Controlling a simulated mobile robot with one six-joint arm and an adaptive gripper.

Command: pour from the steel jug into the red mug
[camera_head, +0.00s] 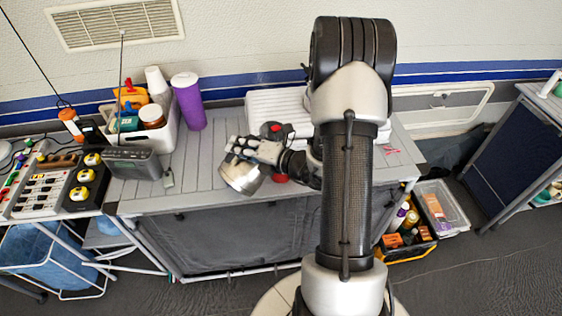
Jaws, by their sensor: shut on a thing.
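The steel jug (241,178) is a shiny metal vessel over the front part of the grey slatted table. It looks tilted. My gripper (250,152) is shut on it from behind and to the right. A small patch of red (280,178) shows just right of the jug, below my wrist.
Left on the table (165,197) stand a purple tumbler (189,103), a white bin (165,134) of bottles and a grey radio (132,164). A white ribbed case (272,108) lies behind my gripper. The slats left of the jug are mostly clear.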

